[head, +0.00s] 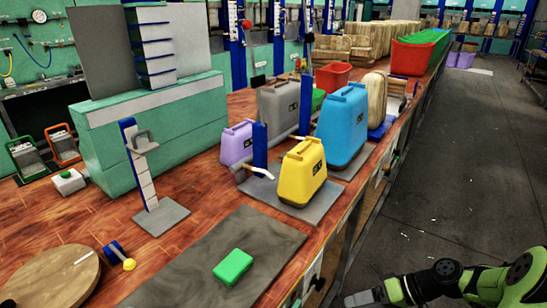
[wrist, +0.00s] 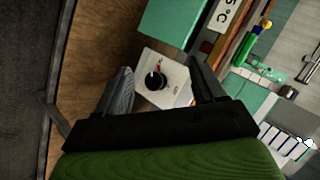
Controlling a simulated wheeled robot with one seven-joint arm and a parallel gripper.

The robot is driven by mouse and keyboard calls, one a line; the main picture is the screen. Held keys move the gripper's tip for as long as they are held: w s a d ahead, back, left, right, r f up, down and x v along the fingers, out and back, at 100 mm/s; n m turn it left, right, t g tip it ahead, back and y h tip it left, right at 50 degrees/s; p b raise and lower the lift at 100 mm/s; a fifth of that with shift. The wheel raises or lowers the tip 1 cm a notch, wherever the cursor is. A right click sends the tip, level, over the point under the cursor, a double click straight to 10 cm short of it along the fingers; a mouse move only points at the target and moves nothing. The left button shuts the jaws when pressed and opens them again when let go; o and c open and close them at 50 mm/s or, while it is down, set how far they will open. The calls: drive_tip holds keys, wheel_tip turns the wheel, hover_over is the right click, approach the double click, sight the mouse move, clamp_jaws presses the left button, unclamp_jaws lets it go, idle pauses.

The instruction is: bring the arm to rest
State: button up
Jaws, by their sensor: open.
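My arm (head: 450,280), green and black, reaches in from the lower right of the head view, over the dark floor beside the bench. My gripper (wrist: 162,85) shows in the wrist view with its two dark fingers spread apart and nothing held between them. Beyond the fingers a white box with a round black knob (wrist: 156,80) is seen on a wooden surface, apart from the gripper. In the head view the gripper's end is at the bottom edge and only partly shown.
The wooden bench (head: 100,222) holds a yellow case (head: 302,175), a blue case (head: 342,128), a green block (head: 233,267) on a grey mat (head: 185,285), and a blue-and-white upright stand (head: 140,170). The floor aisle (head: 450,160) on the right is clear.

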drive_tip(key=s+a+r+g+h, duration=0.1)
drive_tip(key=s+a+r+h, duration=0.15)
drive_tip(key=r, duration=0.25)
drive_tip(key=s+a+r+h, duration=0.1)
drive_tip(key=a+r+h, duration=0.1)
drive_tip(key=r+h, duration=0.15)
drive_tip(key=s+a+r+m+t+h, duration=0.25)
drive_tip(key=s+r+t+h, duration=0.2)
drive_tip(key=s+r, duration=0.85)
wheel_tip(320, 180, up, 12)
drive_tip(key=s+p, duration=0.2)
drive_tip(key=p, duration=1.2)
drive_tip(key=shift+r, duration=0.2)
